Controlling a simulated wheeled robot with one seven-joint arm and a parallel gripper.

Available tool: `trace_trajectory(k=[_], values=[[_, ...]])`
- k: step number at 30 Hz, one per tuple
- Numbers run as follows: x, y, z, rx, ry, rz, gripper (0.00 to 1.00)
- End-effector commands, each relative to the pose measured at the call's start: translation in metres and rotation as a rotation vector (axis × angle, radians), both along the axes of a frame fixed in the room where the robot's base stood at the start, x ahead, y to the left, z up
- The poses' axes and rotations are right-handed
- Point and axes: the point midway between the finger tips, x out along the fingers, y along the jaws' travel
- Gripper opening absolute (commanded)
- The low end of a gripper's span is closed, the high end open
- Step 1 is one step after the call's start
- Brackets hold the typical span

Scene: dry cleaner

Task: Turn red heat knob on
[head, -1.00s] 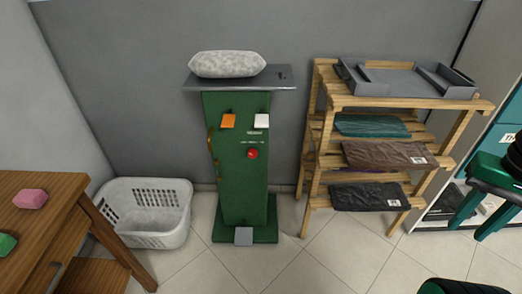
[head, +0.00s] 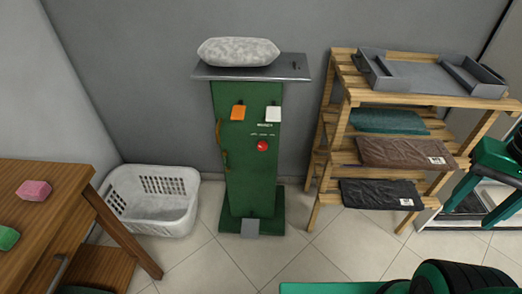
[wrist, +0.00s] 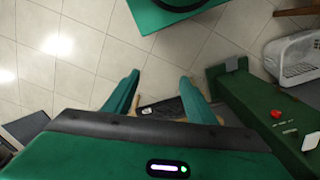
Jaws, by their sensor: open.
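The red heat knob (head: 262,146) is a small round knob on the front of a green pressing machine (head: 252,185). The knob also shows in the wrist view (wrist: 276,114), at the right. Above it on the machine are an orange switch (head: 238,112) and a white switch (head: 273,114). My gripper (wrist: 162,98) shows in the wrist view with its two green fingers spread apart and nothing between them. The knob is off to the right of the fingers, apart from them.
A white laundry basket (head: 118,201) stands left of the machine. A wooden shelf rack (head: 345,100) with folded garments stands close to its right. A wooden table (head: 60,176) with pink and green blocks is at the left. The tiled floor before the machine is clear.

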Motion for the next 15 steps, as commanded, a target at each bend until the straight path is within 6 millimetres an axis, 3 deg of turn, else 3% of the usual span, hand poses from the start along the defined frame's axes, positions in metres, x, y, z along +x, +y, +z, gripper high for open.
trace_trajectory(k=[8,15], values=[[0.058,-0.013,-0.034,-0.077,0.089,0.18,0.51],[0.116,-0.012,-0.076,-0.205,0.173,0.395,0.51]])
